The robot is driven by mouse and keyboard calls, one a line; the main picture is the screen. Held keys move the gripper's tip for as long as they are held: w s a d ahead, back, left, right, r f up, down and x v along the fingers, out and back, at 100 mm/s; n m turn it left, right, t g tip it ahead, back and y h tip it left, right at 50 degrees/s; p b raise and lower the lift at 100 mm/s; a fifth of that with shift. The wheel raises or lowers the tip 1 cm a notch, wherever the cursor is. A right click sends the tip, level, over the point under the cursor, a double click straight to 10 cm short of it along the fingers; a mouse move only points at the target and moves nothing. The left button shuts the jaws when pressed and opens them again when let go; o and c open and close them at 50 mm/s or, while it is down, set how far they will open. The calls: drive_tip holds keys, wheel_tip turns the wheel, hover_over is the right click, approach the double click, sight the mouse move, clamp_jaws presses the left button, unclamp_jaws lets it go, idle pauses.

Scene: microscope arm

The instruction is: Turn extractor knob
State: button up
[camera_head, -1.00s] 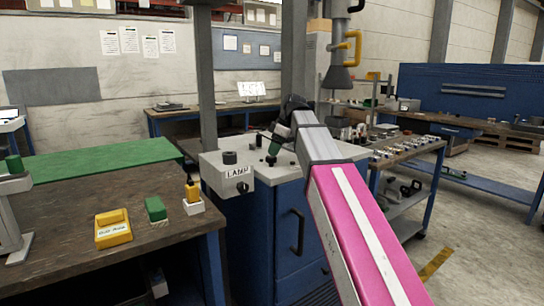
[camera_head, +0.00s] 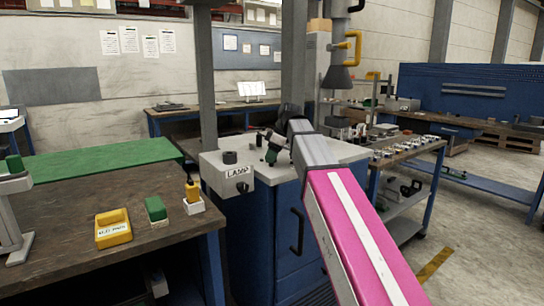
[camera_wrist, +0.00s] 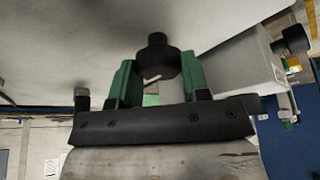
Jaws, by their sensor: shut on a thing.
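My gripper (camera_wrist: 160,68) has two green fingers, one on each side of a black knob (camera_wrist: 157,58) with a short white mark. It is shut on this knob, which I take to be the extractor knob. In the head view my gripper (camera_head: 271,154) is small and low over the pale top of the blue cabinet (camera_head: 340,151). There the held knob cannot be told apart from the fingers and wrist. How far the knob is turned is not clear.
A pale box labelled LAMP (camera_head: 226,180) stands left of my gripper, with a black knob on top and one in front. The wooden bench (camera_head: 75,215) at left holds a yellow block (camera_head: 113,232) and a green block (camera_head: 156,208). A grey post (camera_head: 207,90) rises behind the box.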

drive_tip(key=m+t, duration=0.1)
drive_tip(key=m, duration=0.3)
drive_tip(key=shift+s+m+t+h, duration=0.1)
drive_tip(key=shift+m+t+h, duration=0.2)
drive_tip(key=shift+t+h, duration=0.1)
drive_tip(key=m+t+h, duration=0.1)
drive_tip(key=m, duration=0.3)
drive_tip(key=shift+a, duration=0.1)
drive_tip(key=m+h, duration=0.1)
drive_tip(key=m, duration=0.1)
drive_tip(key=m+t+h, duration=0.1)
drive_tip(key=m, duration=0.2)
drive_tip(key=shift+a+m+h, duration=0.1)
drive_tip(key=shift+m+h, duration=0.7)
drive_tip(key=shift+m, duration=1.4)
drive_tip(key=o, duration=0.9)
drive_tip(key=shift+o, duration=0.2)
